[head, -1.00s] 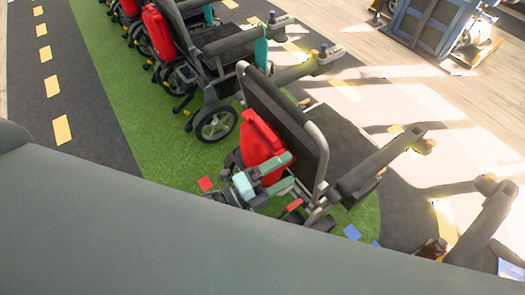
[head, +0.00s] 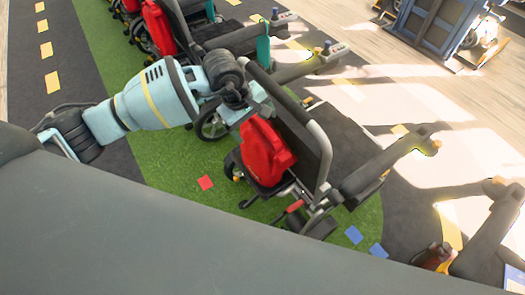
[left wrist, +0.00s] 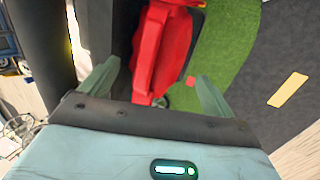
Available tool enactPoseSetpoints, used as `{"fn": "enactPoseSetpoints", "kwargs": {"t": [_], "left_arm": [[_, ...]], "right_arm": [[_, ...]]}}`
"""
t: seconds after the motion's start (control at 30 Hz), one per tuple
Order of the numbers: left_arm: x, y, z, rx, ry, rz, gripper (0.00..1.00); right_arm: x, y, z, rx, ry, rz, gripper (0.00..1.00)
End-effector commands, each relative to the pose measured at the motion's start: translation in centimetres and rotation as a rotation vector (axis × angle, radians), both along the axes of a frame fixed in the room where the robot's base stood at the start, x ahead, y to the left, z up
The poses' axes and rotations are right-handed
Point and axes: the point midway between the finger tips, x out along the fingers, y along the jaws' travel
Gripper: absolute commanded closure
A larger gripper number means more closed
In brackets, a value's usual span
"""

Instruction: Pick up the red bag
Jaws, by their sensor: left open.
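The red bag (head: 265,152) hangs on the rear of the nearest scooter's black seat (head: 290,115). My left arm reaches in from the left, and its gripper (head: 248,108) is just above the bag's upper end in the head view. In the left wrist view, the red bag (left wrist: 163,50) shows beyond and between the two spread fingers of the left gripper (left wrist: 158,72). The gripper is open, and nothing is held in it. I cannot tell whether a finger touches the bag. My right gripper is not in view.
Other scooters with red bags, one of them here (head: 160,28), stand in a row behind on the green strip (head: 165,165). An armrest (head: 385,160) juts out right of the seat. A blue cabinet (head: 435,25) stands at the top right. Dark floor with yellow dashes lies left.

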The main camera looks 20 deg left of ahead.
Motion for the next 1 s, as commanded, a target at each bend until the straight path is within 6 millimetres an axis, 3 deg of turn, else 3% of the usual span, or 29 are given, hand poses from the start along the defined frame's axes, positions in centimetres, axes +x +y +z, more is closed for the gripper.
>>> {"fn": "enactPoseSetpoints", "kwargs": {"t": [0.1, 0.33, 0.53, 0.77, 1.0], "left_arm": [[0.8, 1.2, 0.5, 0.058, -0.026, -0.012, 0.11], [0.9, 1.2, 0.1, 0.063, -0.027, -0.013, 0.11], [1.3, 0.8, -1.8, 0.061, -0.026, -0.014, 0.11], [1.5, 0.6, -2.4, 0.06, -0.028, -0.013, 0.11], [2.3, -0.2, -5.5, 0.059, -0.027, -0.012, 0.11]], "right_arm": [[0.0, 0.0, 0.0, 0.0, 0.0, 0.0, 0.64], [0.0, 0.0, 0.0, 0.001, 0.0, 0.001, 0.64], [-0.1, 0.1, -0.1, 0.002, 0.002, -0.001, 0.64], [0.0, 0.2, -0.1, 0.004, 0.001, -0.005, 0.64], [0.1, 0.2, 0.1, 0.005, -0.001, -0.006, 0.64]]}}
